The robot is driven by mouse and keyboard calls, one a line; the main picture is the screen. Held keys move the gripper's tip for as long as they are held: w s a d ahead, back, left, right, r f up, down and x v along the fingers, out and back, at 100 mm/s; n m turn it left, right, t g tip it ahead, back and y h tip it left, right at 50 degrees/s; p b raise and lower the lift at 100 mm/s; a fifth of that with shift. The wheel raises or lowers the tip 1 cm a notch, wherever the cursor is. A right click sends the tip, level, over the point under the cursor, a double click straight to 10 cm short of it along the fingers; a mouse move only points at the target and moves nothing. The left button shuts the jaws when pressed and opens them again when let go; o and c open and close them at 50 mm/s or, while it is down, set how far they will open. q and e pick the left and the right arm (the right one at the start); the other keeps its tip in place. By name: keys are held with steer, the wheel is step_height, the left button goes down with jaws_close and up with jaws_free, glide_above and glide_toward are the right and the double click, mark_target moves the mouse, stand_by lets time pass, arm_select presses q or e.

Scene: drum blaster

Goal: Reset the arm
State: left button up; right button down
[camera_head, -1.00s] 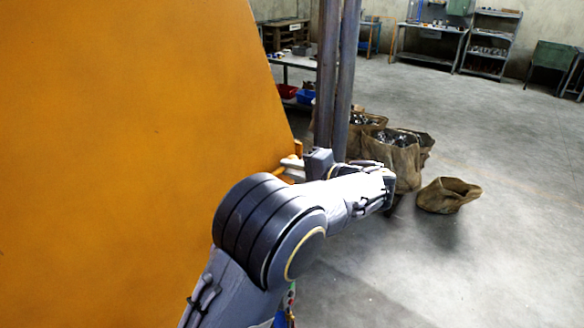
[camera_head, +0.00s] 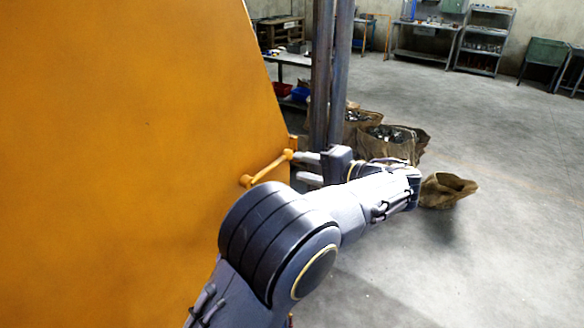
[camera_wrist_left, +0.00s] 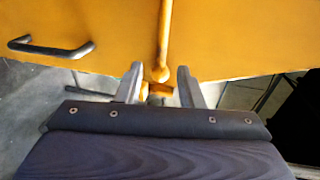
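My left gripper (camera_head: 304,168) is at the right edge of a large orange panel (camera_head: 120,150), and its two fingers are apart. An orange bar handle (camera_head: 268,170) on the panel lies just left of the fingers. In the left wrist view, the open fingers (camera_wrist_left: 158,88) point at the orange bar (camera_wrist_left: 163,40), whose knobbed near end shows between the fingertips. Nothing is visibly clamped; whether a finger touches the bar is hard to tell. My right gripper is in neither view.
Dark vertical posts (camera_head: 331,80) stand just behind my left gripper. Brown sacks (camera_head: 390,143) stand beyond it, with another sack (camera_head: 447,190) on the floor to the right. A black handle (camera_wrist_left: 50,49) shows in the wrist view. Open floor (camera_head: 480,260) lies right.

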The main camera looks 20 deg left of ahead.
arm_select(q)
steer(key=shift+v, duration=1.2)
steer(key=s+a+f+n+g+h+b, duration=0.2)
steer(key=s+a+f+g+h+b, duration=0.25)
steer(key=s+a+f+h, duration=0.75)
steer(key=s+d+n+t+h+p, duration=0.1)
steer(key=s+n+t+h+p, duration=0.3)
steer(key=s, duration=1.5)
steer(key=shift+s+d+h, duration=0.3)
steer(key=shift+h, duration=0.9)
steer(key=shift+c, duration=0.2)
